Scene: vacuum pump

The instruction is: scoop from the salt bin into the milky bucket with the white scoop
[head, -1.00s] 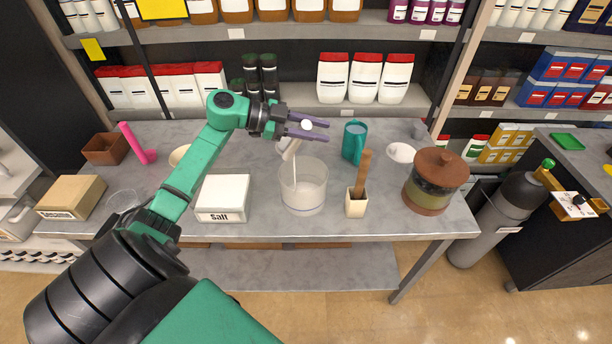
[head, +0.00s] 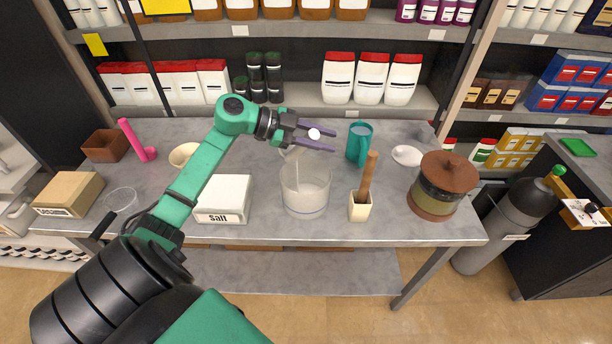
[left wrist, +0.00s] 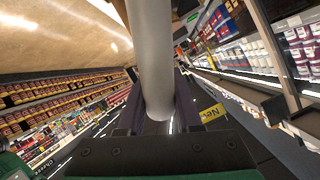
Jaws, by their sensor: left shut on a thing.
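My left gripper (head: 333,141) is shut on the white scoop (head: 314,134), with the handle end showing between the purple fingers. The scoop hangs down below the fingers, tilted over the back of the milky bucket (head: 305,200). A thin pale streak runs down inside the translucent bucket; I cannot tell whether it is falling salt or part of the scoop. In the left wrist view the white handle (left wrist: 153,60) stands between the fingers. The salt bin (head: 224,192), a white box labelled Salt, is left of the bucket. My right gripper is not in view.
A cream pot with a wooden handle (head: 360,205) is close right of the bucket. A teal mug (head: 359,142), a white dish (head: 407,155) and a lidded jar (head: 440,190) stand farther right. A cream bowl (head: 184,153) and a tan box (head: 68,195) are left.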

